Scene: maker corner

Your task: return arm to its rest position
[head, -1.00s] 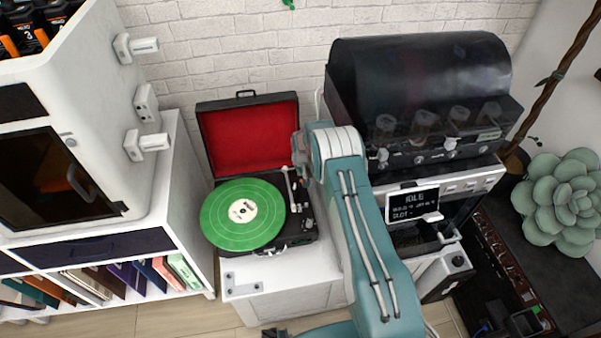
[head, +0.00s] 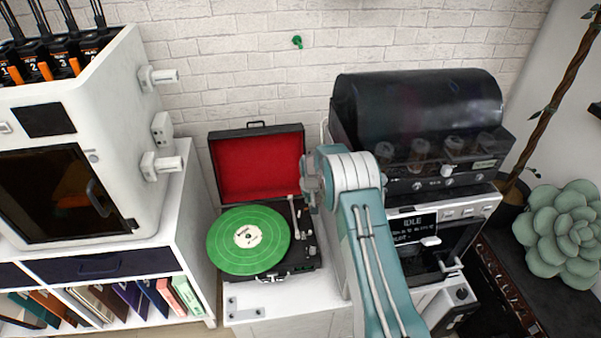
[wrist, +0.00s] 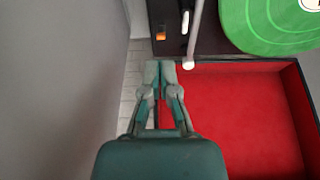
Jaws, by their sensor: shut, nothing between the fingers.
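My gripper (wrist: 160,66) shows in the wrist view with its two fingers together and nothing between them. It is seen over the edge of the red-lined lid of the record player, close to the white tonearm end; I cannot tell whether it touches anything. In the head view my teal arm reaches up from the bottom, right of the record player (head: 305,262), and its end is mostly hidden behind the wrist joint. The record player's lid (head: 257,170) stands open, and a green record (head: 248,241) lies on it.
A dark machine with a domed cover (head: 415,105) and an "IDLE" screen (head: 411,228) stands close right of my arm. A white cabinet (head: 75,150) with a dark door is on the left, above a bookshelf (head: 190,215). A succulent (head: 563,230) is at far right. A brick wall is behind.

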